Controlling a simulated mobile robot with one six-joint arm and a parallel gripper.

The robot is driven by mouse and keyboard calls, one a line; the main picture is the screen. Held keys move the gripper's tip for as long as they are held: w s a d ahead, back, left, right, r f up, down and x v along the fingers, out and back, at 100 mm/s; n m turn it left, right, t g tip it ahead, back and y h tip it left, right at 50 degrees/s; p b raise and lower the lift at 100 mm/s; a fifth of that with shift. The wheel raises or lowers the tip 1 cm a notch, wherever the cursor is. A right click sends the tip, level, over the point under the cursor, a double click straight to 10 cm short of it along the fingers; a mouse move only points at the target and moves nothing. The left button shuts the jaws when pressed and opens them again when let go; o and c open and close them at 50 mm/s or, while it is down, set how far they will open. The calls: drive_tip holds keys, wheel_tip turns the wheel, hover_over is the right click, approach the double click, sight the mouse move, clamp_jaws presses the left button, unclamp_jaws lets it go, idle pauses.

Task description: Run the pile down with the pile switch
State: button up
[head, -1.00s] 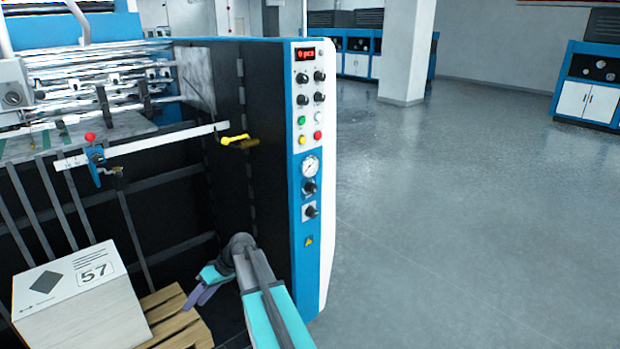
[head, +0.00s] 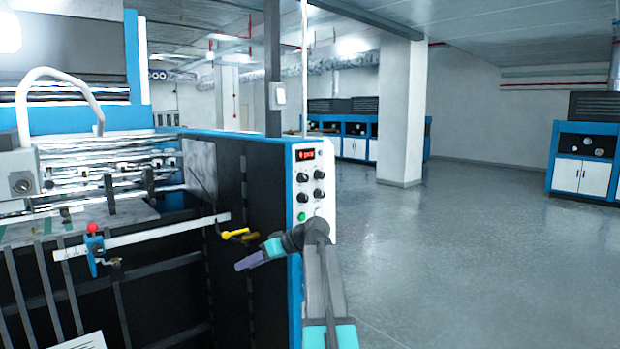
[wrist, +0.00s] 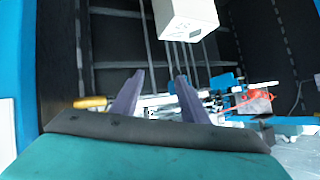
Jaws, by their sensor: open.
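I cannot tell for certain which control is the pile switch. The control panel (head: 311,190) on the machine's end has a red display, several black knobs and a green button; my arm hides its lower part. A small pale switch box (head: 278,95) sits on a dark post above the machine. The pile, a white block (wrist: 186,18), shows in the wrist view; only its top edge (head: 85,342) shows in the head view. My gripper (head: 248,261) is open and empty in front of the machine's dark side, left of the panel; its purple fingers (wrist: 156,88) stand apart.
A yellow handle (head: 235,234) is close above my gripper. A white bar (head: 150,236) with a red-knobbed blue clamp (head: 94,250) crosses the machine opening. A grey box (head: 22,183) hangs at left. The floor (head: 450,260) at right is clear.

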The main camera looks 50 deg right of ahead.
drive_tip(key=s+d+r+t+h+p, duration=0.15)
drive_tip(key=s+d+r, duration=0.35)
drive_tip(key=r, duration=0.5)
drive_tip(key=s+d+r+t+h, duration=0.1)
drive_tip(key=s+d+r+h, duration=0.1)
drive_tip(key=s+d+r, duration=0.6)
drive_tip(key=m+h+p, duration=0.2)
approach(306, 178)
drive_tip(key=shift+t, duration=0.25)
drive_tip(key=v, duration=0.5)
drive_tip(key=shift+s+a, duration=0.1)
drive_tip(key=shift+s, duration=0.35)
drive_tip(key=shift+w+f, duration=0.15)
drive_tip(key=shift+w, duration=0.05)
drive_tip(key=p+x, duration=0.4)
drive_tip(key=x, duration=0.9)
drive_tip(key=shift+w+f, duration=0.1)
drive_tip(key=shift+w, duration=0.15)
clamp_jaws()
